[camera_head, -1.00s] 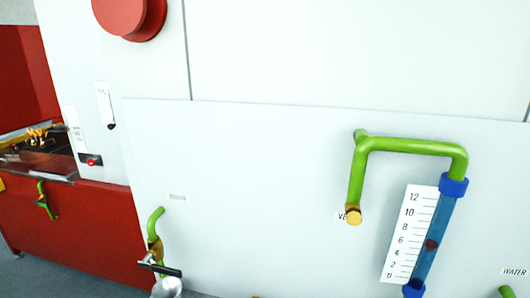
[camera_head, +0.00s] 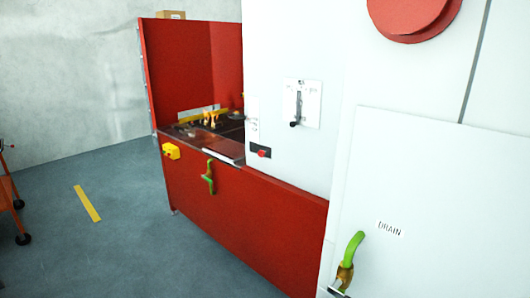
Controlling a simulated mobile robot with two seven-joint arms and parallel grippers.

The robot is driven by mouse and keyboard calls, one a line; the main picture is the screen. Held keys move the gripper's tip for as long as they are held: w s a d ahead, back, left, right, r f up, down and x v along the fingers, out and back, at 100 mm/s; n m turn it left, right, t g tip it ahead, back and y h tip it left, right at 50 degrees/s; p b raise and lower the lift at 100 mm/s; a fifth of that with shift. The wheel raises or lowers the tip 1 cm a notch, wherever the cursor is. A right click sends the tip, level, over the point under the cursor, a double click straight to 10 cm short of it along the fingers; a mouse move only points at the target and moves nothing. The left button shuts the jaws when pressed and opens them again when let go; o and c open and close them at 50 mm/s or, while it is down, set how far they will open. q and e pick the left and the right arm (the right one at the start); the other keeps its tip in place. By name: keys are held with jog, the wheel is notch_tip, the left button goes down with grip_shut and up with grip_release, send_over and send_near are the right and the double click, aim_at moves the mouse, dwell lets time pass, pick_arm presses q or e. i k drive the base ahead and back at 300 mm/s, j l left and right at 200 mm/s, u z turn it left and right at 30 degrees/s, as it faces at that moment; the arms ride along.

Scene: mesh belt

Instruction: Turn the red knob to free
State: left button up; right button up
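A small red knob (camera_head: 263,153) sits on a dark plate on the white panel, just right of the red machine's opening. It is small in the picture, and I cannot tell which position it is turned to. Neither of my grippers shows in the head view, so nothing is seen touching the knob.
A black lever (camera_head: 297,108) on a white plate is above the knob. A red machine (camera_head: 240,215) carries a green handle (camera_head: 208,177) and a yellow box (camera_head: 171,151). Open floor (camera_head: 110,240) lies left.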

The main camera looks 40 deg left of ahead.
aim_at(261, 153)
jog(key=i+j, duration=0.1)
jog(key=j, duration=2.1)
jog(key=i+j, duration=0.1)
jog(key=j, duration=0.25)
jog(key=i+j, duration=0.1)
jog(key=j, duration=0.25)
jog(key=i+j, duration=0.15)
jog(key=j, duration=0.2)
